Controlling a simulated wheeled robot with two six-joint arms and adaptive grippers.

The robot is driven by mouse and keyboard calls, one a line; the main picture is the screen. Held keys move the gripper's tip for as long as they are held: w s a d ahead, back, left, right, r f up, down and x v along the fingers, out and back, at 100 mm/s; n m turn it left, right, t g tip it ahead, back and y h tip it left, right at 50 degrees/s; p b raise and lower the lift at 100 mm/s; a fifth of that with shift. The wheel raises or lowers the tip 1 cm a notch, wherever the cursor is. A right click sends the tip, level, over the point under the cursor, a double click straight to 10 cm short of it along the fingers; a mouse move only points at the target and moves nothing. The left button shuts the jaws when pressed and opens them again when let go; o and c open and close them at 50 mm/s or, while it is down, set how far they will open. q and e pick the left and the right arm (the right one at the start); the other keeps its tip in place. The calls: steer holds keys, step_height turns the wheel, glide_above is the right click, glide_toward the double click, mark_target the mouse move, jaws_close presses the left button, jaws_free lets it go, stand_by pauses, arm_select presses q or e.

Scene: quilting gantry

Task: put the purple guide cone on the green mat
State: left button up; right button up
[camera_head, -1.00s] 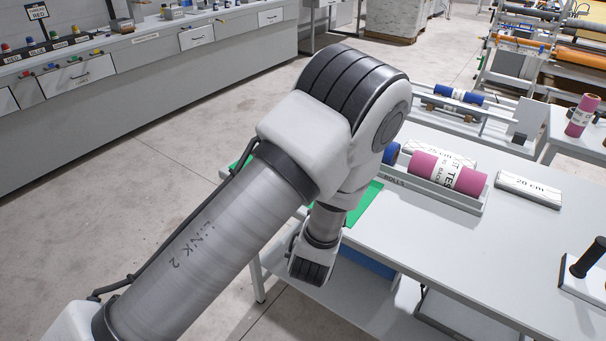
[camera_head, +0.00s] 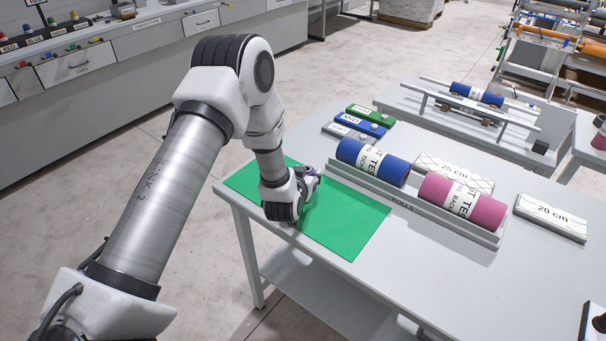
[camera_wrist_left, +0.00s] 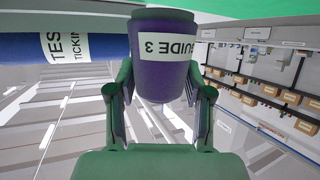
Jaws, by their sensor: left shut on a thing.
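The purple guide cone (camera_wrist_left: 164,72) with a white "GUIDE 3" label fills the middle of the left wrist view. My left gripper (camera_wrist_left: 162,95) is shut on it, one finger on each side. In the head view my left gripper (camera_head: 308,182) is over the green mat (camera_head: 345,222), near its middle. Only a small bit of the cone shows there, behind the gripper. The mat lies at the left corner of the white table, and its green also shows at the top of the left wrist view. I cannot tell whether the cone touches the mat.
A grey rolls rack (camera_head: 430,208) with a blue roll (camera_head: 372,162) and a pink roll (camera_head: 462,200) stands right of the mat. Several labelled cases (camera_head: 364,122) lie behind it. A "20 cm" block (camera_head: 550,217) lies farther right. The mat's front part is clear.

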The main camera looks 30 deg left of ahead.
arm_select(q)
steer(key=shift+w+a+r, duration=0.15)
steer(key=shift+w+a, duration=0.05)
steer(key=shift+a, duration=0.25)
steer(key=shift+a+f+p, duration=0.1)
steer(key=shift+f+p, duration=0.1)
steer(key=shift+p, duration=0.2)
step_height(320, 180, down, 3)
steer(key=shift+s+r+p, duration=0.1)
steer(key=shift+r+p, duration=0.05)
steer(key=shift+p, duration=0.3)
steer(key=shift+w+a+f, duration=0.1)
steer(key=shift+w+f, duration=0.1)
steer(key=shift+f, duration=0.15)
steer(key=shift+s+f+b, duration=0.1)
steer(key=shift+b, duration=0.2)
steer(key=o, duration=1.2)
